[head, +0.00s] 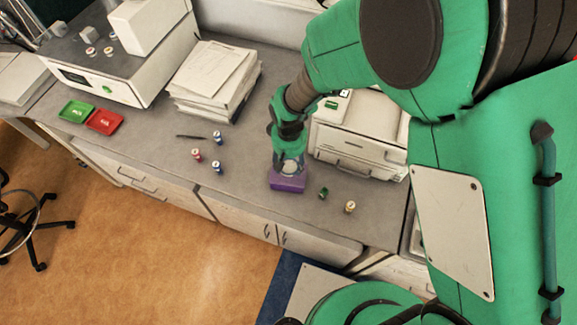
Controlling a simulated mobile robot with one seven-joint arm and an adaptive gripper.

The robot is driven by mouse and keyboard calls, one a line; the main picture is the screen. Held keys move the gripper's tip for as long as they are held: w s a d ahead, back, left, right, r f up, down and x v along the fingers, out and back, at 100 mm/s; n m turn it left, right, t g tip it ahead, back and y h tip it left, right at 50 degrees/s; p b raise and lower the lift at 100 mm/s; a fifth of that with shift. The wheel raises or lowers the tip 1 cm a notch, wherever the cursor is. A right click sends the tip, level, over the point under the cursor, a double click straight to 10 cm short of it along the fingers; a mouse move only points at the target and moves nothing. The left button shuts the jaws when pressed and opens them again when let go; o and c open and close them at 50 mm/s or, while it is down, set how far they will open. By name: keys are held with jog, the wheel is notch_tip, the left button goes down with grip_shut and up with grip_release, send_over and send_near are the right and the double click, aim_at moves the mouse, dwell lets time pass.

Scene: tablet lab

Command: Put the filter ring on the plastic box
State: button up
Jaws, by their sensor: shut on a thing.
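My gripper (290,160) points down over the purple plastic box (288,184) on the grey counter. A pale round piece, seemingly the filter ring (291,168), shows between the fingers. My gripper is shut on it. The ring is over the box's top, near its back edge in the picture; I cannot tell whether it touches the box. My fingers hide part of the ring and the box's back side.
A white machine (360,133) stands close right of my gripper. A green item (323,192) and a yellow-topped vial (350,207) lie right of the box. Several small vials (217,167) and a dark pen (190,137) are left. A paper stack (212,80) stands behind.

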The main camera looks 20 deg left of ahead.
aim_at(289, 166)
jog(key=shift+w+a, duration=0.15)
jog(key=shift+f, duration=1.8)
jog(key=shift+f, duration=0.2)
jog(key=o, duration=0.9)
jog(key=shift+c, duration=0.2)
jog(key=shift+r, duration=0.1)
notch_tip(289, 166, up, 12)
jog(key=shift+r, duration=0.15)
